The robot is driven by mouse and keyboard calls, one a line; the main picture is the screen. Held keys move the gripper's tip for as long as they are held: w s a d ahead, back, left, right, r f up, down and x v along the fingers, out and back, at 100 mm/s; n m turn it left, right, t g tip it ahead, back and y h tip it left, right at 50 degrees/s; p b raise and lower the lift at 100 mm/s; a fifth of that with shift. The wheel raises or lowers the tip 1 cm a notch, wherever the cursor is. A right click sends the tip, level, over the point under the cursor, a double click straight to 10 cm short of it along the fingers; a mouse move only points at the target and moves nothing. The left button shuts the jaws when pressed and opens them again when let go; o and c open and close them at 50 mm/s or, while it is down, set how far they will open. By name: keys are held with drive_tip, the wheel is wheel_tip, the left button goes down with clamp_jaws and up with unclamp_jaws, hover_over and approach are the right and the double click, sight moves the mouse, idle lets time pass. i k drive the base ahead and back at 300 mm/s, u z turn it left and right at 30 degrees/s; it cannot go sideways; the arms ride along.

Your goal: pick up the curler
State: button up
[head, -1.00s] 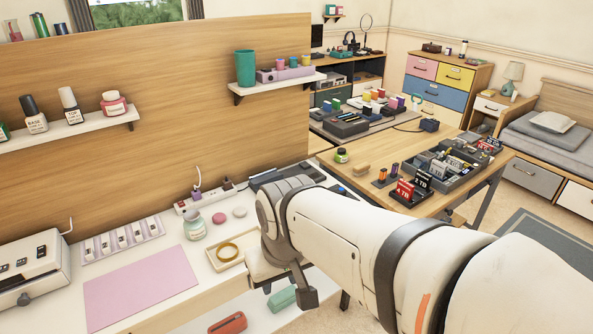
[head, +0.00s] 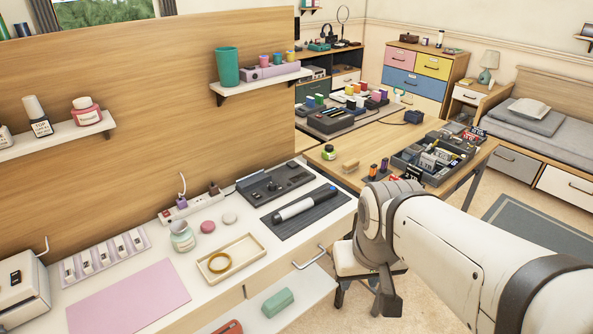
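The curler (head: 296,208), a white barrel with a black end, lies on a dark ribbed mat (head: 316,218) on the white desk, beside a dark grey device.
A tray with a gold ring (head: 220,262), a jar (head: 182,237) and two round pucks stand left of the curler. A power strip (head: 190,208) runs along the back panel. A drawer with a green case (head: 278,302) is open below. A wooden table (head: 345,178) adjoins at the right.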

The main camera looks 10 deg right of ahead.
sight(288, 212)
drive_tip(key=u, duration=0.05)
drive_tip(key=i, duration=1)
drive_tip(key=z, duration=0.05)
